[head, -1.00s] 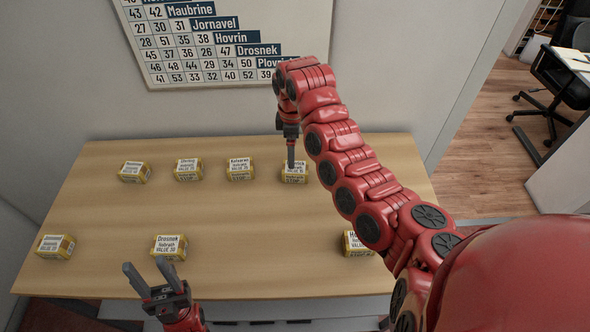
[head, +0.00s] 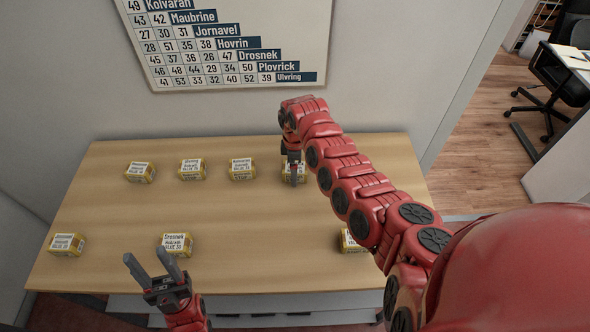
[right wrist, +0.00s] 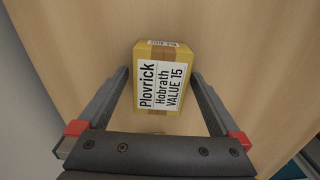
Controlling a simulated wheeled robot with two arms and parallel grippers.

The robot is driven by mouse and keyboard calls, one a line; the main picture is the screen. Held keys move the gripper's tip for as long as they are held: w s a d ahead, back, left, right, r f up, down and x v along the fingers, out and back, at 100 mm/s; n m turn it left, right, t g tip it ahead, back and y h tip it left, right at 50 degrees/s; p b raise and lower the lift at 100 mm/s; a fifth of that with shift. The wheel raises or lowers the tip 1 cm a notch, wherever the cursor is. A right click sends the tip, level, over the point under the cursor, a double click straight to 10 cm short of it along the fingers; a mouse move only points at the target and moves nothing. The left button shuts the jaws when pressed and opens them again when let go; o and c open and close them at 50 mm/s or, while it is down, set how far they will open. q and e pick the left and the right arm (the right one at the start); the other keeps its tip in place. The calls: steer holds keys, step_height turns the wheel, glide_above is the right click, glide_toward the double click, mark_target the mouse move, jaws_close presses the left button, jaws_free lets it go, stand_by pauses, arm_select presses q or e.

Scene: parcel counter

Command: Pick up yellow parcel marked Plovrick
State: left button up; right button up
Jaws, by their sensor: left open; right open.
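The yellow parcel marked Plovrick (right wrist: 165,80) lies on the table between the open fingers of my right gripper (right wrist: 160,88) in the right wrist view. Its white label reads "Plovrick Hobrath VALUE 15". No contact between fingers and parcel shows. In the head view my right gripper (head: 293,172) reaches down over this parcel (head: 302,172), at the back right of the table, and partly covers it. My left gripper (head: 153,264) is open and empty at the table's front edge, below the parcel labelled Drosnek (head: 177,244).
Three other yellow parcels stand in the back row, one labelled Kolvaran (head: 242,169). Another is at the front left (head: 67,244), and one at the front right (head: 350,241) is partly behind my right arm. The middle of the wooden table (head: 235,212) is clear. A number chart (head: 215,45) hangs behind.

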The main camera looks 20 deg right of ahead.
steer(key=c, duration=1.5)
